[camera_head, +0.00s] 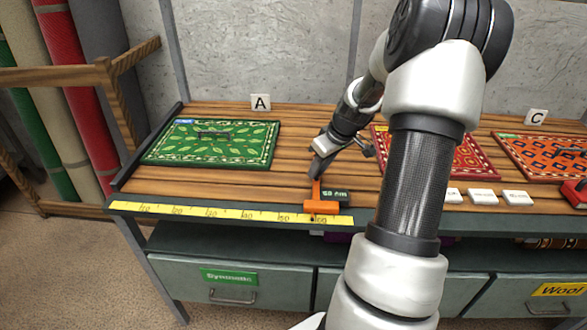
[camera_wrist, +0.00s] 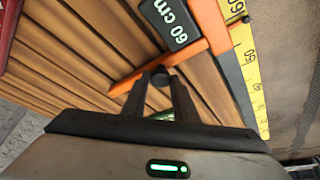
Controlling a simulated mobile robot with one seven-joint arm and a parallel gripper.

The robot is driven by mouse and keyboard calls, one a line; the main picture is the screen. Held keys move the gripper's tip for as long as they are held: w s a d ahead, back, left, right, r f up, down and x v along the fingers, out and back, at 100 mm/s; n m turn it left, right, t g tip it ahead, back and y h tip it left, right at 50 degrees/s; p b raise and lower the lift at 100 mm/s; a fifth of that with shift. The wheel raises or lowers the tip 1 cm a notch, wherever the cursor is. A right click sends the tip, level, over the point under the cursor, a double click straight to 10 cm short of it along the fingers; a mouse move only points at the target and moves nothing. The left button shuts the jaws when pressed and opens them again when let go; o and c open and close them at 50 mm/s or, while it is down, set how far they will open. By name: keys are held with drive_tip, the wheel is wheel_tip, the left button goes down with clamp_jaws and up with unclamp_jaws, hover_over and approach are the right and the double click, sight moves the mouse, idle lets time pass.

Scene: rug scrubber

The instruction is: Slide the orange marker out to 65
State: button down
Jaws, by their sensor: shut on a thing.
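The orange marker (camera_head: 321,208) sits on the front edge of the slatted table, over the yellow measuring tape (camera_head: 230,212), near its 60 mark. A dark tag (camera_head: 335,196) on it reads 60 cm in the wrist view (camera_wrist: 172,22). A thin orange bar of the marker (camera_wrist: 128,86) reaches back over the slats. My gripper (camera_head: 316,174) is low over the table, behind the tag.
A green rug sample (camera_head: 213,143) lies at the left by card A. Red (camera_head: 450,152) and orange-blue (camera_head: 550,157) samples lie to the right, with small white blocks (camera_head: 516,197) in front. My arm covers the table right of the marker.

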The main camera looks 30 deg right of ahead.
drive_tip(key=s+d, duration=0.2)
drive_tip(key=d, duration=0.1)
drive_tip(key=s+d, duration=0.1)
drive_tip(key=d, duration=0.1)
drive_tip(key=shift+s+d, duration=0.1)
drive_tip(key=shift+s, duration=0.2)
drive_tip(key=c, duration=1.4)
unclamp_jaws()
drive_tip(key=shift+c, duration=0.2)
drive_tip(key=p+v, duration=0.1)
drive_tip(key=v, duration=1.6)
drive_tip(key=shift+r, duration=0.3)
